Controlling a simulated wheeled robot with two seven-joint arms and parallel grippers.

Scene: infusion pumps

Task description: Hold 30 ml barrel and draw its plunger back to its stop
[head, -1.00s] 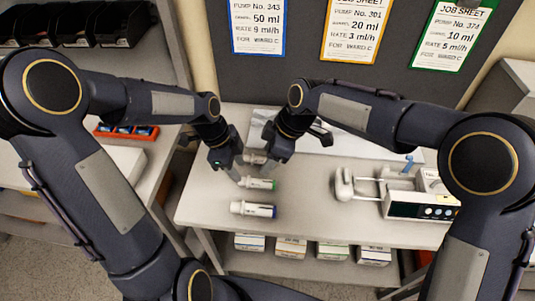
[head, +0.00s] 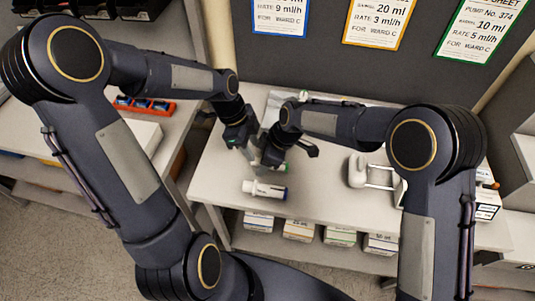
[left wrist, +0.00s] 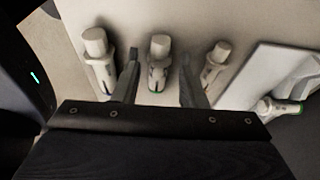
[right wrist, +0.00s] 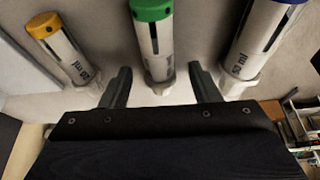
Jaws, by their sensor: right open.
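The middle syringe, with a green end, lies on the table. In the right wrist view its barrel (right wrist: 155,45) runs down between the fingers of my right gripper (right wrist: 157,88), which is open. The printing on it is too small to read. In the left wrist view its pale plunger end (left wrist: 159,50) sits between the spread fingers of my left gripper (left wrist: 158,82), which is open. I see no finger contact. In the head view my left gripper (head: 248,152) and right gripper (head: 273,158) are close together and hide most of this syringe.
A blue-ended 50 ml syringe (head: 264,189) lies on the near side, and a yellow-ended one (right wrist: 62,48) on the other side. Another green-ended syringe (left wrist: 280,108) lies on a white tray (left wrist: 262,75). A white pump (head: 358,170) stands to the right. The table's near edge is clear.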

